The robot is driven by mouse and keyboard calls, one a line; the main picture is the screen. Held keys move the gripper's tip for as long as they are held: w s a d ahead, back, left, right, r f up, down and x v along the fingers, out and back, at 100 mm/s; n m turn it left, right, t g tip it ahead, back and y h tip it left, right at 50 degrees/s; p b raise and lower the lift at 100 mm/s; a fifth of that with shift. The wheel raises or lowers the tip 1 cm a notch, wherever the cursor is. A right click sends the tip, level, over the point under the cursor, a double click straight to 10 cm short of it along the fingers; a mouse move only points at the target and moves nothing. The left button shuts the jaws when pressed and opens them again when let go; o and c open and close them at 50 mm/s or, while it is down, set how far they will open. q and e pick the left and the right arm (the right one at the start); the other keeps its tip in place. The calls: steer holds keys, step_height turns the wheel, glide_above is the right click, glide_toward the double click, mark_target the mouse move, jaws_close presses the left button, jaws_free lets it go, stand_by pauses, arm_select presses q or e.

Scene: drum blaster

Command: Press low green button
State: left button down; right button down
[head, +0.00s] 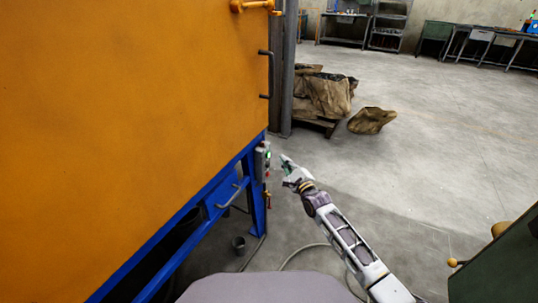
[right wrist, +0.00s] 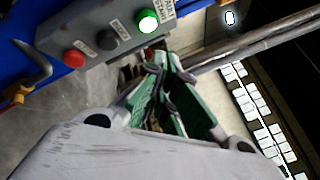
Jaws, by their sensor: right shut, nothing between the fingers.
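The green button (right wrist: 147,21) glows at the right end of a small grey control box (right wrist: 94,49) in the right wrist view. A dark button (right wrist: 121,31) and a red button (right wrist: 73,58) sit on the same box to its left. In the head view the box (head: 261,163) is mounted at the blue frame's right corner, with the green button small on its face. My right gripper (head: 284,158) is shut and empty, just right of the box. In the wrist view its fingertips (right wrist: 164,60) lie below the green button and appear apart from it. My left gripper is out of view.
A large orange cabinet (head: 130,90) on a blue frame (head: 195,220) fills the left. A grey post (head: 288,70) and brown sacks (head: 322,95) stand behind. A dark green cabinet (head: 500,265) is at lower right.

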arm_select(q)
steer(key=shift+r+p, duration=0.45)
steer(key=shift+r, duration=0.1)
arm_select(e)
steer(key=shift+s+d, duration=0.3)
steer(key=shift+d, duration=0.2)
steer(key=shift+s+d, duration=0.3)
steer(key=shift+d, duration=0.2)
